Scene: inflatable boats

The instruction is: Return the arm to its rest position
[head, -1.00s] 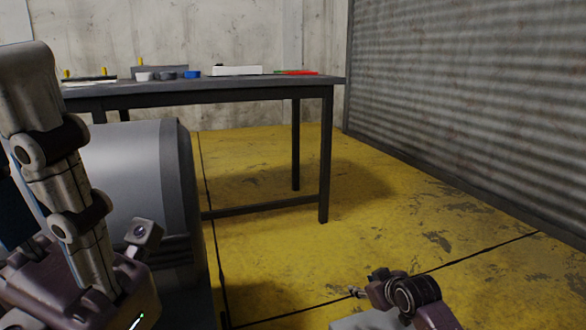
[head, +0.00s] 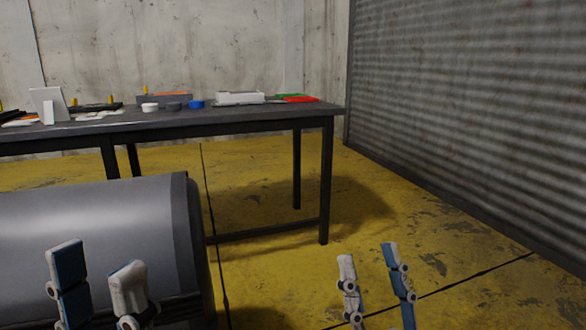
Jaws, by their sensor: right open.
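My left gripper (head: 97,262) is at the lower left in the head view. Its two blue-and-white fingers point up and stand apart with nothing between them. They show in front of a large grey rounded body (head: 90,225). My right gripper (head: 368,257) is at the lower right, over the yellow floor in the picture. Its two fingers also point up, apart and empty. The rest of both arms is cut off by the bottom edge of the picture.
A dark table (head: 240,116) stands behind the grey body. On it are a white box (head: 240,98), a blue round item (head: 196,104), a red item (head: 298,99) and a white stand (head: 48,105). A corrugated wall (head: 470,110) is at right. Yellow floor (head: 275,270) lies open between my grippers.

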